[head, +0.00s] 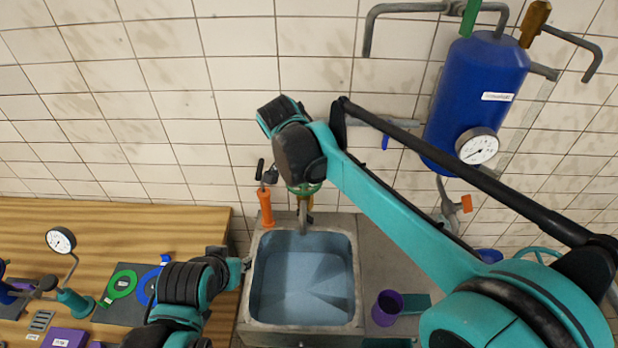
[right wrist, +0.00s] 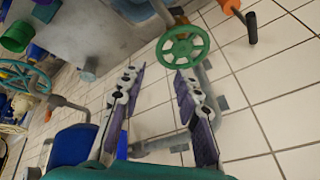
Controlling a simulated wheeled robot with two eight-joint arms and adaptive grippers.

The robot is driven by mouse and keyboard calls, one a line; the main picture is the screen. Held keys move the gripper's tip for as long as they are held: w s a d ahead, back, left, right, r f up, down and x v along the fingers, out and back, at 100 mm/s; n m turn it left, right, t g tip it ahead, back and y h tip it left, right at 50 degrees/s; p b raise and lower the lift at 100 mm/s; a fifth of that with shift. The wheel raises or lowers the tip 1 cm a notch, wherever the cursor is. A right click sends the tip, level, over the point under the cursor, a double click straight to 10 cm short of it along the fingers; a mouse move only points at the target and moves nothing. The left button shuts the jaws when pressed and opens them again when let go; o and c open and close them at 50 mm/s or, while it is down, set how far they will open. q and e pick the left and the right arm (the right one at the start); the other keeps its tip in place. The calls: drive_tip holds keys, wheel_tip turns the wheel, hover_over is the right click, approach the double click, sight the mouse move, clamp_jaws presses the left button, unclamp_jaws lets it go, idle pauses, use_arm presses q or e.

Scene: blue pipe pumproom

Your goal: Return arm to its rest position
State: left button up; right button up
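My right arm reaches from the lower right of the head view to above the back edge of the sink (head: 350,312). Its wrist hides the right gripper there. In the right wrist view my right gripper (right wrist: 160,78) has its two fingers spread apart with nothing between them. A green valve wheel (right wrist: 184,46) stands just beyond the fingertips, apart from them. In the head view only a bit of this wheel (head: 304,189) shows, above the tap, under my wrist. My left gripper (head: 244,264) is beside the sink's left rim; its fingers are too small to tell.
An orange-handled tool (head: 265,207) stands behind the sink's left corner. A blue tank (head: 476,95) with a gauge (head: 477,147) and pipes hangs on the tiled wall. A purple cup (head: 386,309) stands right of the basin. A wooden bench (head: 130,222) with several parts is at left.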

drive_tip(key=shift+s+r, duration=0.15)
drive_tip(key=shift+r, duration=0.15)
drive_tip(key=shift+f, duration=0.1)
drive_tip(key=s+d+f+n+t+b, duration=0.1)
drive_tip(key=s+d+f+n+b, duration=0.2)
drive_tip(key=s+d+f+b, duration=0.4)
drive_tip(key=s+d+f+n+y+b, duration=0.1)
drive_tip(key=s+d+f+n+b, duration=0.2)
drive_tip(key=s+d+f+b, duration=0.4)
drive_tip(key=s+d+f+n+t+b, duration=0.1)
drive_tip(key=s+d+f+n+b, duration=0.2)
drive_tip(key=f, duration=1.2)
drive_tip(key=s+d+b, duration=0.3)
drive_tip(key=s+b, duration=0.1)
drive_tip(key=shift+d+n+t+y, duration=0.3)
drive_tip(key=shift+d+n+y, duration=0.1)
